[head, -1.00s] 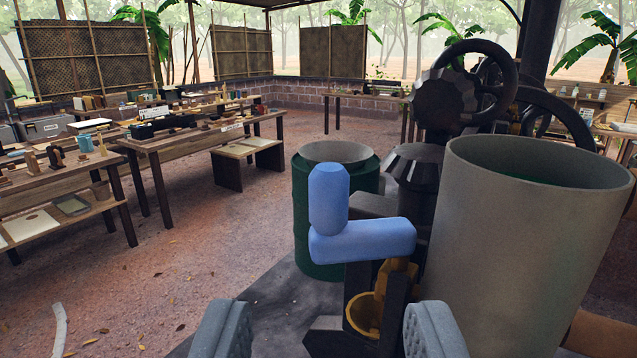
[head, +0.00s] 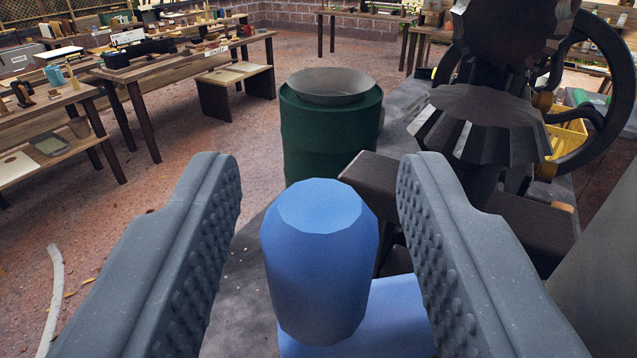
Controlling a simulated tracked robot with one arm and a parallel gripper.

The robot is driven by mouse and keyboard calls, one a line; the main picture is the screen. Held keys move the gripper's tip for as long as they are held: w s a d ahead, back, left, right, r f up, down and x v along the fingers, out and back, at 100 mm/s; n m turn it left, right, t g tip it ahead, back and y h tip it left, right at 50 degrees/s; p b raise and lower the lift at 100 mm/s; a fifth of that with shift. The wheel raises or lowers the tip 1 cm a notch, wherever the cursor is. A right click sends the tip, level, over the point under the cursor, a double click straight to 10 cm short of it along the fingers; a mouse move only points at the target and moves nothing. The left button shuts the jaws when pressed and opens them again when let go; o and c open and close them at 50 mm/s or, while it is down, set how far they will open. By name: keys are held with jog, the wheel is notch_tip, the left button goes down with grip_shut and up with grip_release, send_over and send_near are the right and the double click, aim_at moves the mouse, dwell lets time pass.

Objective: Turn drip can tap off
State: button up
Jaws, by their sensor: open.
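The blue tap handle (head: 318,265) stands upright in the lower middle of the head view. A blue horizontal part (head: 395,315) extends to the right from its base, partly hidden behind my right finger. My gripper (head: 318,200) is open, with one ribbed grey finger on each side of the upright blue piece. Gaps show between the fingers and the handle, and I cannot tell that either finger touches it. The grey drip can (head: 600,290) shows only in part at the right edge.
A green drum (head: 330,130) with a grey funnel-like top stands beyond the handle. Wooden tables with tools (head: 150,75) line the left. The reddish floor between is mostly clear.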

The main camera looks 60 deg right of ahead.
grip_shut()
jog(key=b, duration=0.2)
jog(key=shift+s+a+f+n+t+b, duration=0.1)
jog(key=shift+f+n+t+b, duration=0.2)
jog(key=shift+t, duration=0.1)
jog(key=shift+s+a+r+n+t+y+b, duration=0.2)
jog(key=shift+n+t+y+b, duration=0.1)
jog(key=shift+t+y+b, duration=0.4)
jog(key=shift+w, duration=0.1)
grip_release()
